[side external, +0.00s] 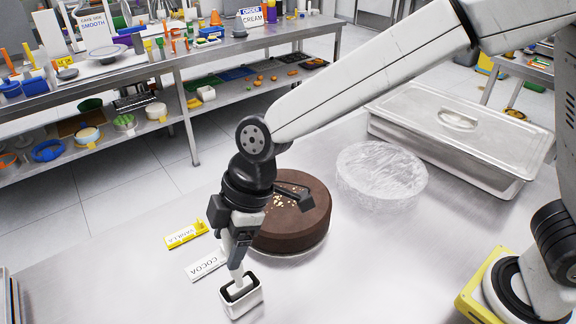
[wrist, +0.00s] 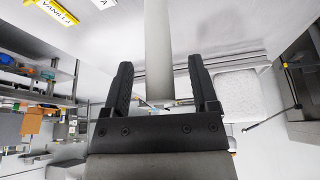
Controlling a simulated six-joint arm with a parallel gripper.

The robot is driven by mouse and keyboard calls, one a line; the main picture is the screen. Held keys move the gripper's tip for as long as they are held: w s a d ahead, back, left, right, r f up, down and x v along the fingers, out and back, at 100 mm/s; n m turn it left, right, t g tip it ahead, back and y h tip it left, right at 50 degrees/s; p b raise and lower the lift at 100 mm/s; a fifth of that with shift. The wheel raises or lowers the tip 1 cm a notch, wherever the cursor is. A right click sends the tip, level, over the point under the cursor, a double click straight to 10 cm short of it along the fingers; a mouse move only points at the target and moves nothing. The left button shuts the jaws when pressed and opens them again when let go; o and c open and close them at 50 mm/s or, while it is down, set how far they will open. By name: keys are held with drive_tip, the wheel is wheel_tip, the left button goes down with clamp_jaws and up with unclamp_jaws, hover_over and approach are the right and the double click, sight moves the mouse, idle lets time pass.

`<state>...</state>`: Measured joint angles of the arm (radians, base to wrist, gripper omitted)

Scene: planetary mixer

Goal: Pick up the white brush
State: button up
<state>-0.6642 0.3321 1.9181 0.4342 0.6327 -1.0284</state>
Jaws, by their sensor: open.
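The white brush (side external: 238,281) stands in a small white holder (side external: 243,301) with a dark inside, at the front of the steel table. Its lower part is hidden in the holder. My gripper (side external: 236,262) points down right above the holder, with its fingers around the brush's upper handle. In the wrist view, the pale handle (wrist: 158,45) runs between the two open black fingers of my gripper (wrist: 160,64). A gap shows on each side of the handle.
A brown round cake (side external: 308,228) with bits on top stands close behind my gripper. VANILLA (side external: 186,235) and COCOA (side external: 207,264) labels lie at left. A clear round lid-like item (side external: 381,172) and a lidded steel pan (side external: 455,130) are at back right.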

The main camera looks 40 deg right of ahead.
drive_tip(key=shift+a+f, duration=0.2)
drive_tip(key=shift+f, duration=0.2)
clamp_jaws()
